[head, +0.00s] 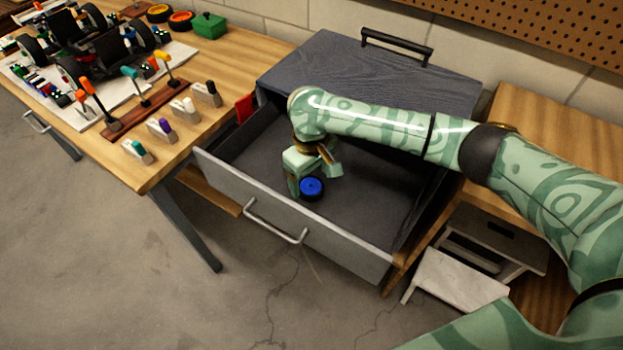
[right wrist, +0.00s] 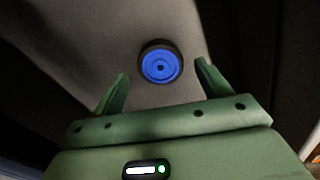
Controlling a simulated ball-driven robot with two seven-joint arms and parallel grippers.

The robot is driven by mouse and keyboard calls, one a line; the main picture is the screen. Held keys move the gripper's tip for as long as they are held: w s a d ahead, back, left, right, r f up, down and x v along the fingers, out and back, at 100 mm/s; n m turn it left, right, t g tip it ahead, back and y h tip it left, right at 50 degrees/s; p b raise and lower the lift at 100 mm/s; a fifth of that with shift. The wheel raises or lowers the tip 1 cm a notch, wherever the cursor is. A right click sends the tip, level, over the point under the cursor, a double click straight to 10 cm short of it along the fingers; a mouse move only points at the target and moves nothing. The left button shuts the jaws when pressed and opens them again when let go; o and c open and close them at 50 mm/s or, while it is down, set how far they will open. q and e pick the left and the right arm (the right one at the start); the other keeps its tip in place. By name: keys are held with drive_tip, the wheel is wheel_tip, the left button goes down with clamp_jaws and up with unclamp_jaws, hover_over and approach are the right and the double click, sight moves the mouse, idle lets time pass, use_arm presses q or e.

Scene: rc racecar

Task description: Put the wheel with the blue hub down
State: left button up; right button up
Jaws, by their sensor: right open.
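The wheel with the blue hub (head: 312,188) lies flat in the open drawer (head: 365,222), hub facing up. In the right wrist view the wheel (right wrist: 160,63) has a dark tyre and sits on the drawer floor just beyond the fingertips. My right gripper (head: 308,182) reaches down into the drawer beside the wheel. In the right wrist view its fingers (right wrist: 160,77) are apart, with nothing gripped between them. My left gripper is not in view.
The grey cabinet top (head: 400,75) stands behind the drawer. The drawer's front wall and handle (head: 275,222) face the floor. A wooden workbench (head: 225,75) at left holds a racecar (head: 90,45), screwdriver-like tools and a green box (head: 209,25). A low step stool (head: 460,280) stands at right.

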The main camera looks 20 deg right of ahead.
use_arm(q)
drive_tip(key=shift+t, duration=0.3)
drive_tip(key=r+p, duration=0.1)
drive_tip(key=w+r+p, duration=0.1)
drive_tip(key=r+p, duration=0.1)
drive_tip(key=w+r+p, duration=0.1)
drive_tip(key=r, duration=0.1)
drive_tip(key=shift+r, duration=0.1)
use_arm(e)
wheel_tip(320, 180, up, 10)
drive_tip(key=shift+s+f, duration=0.1)
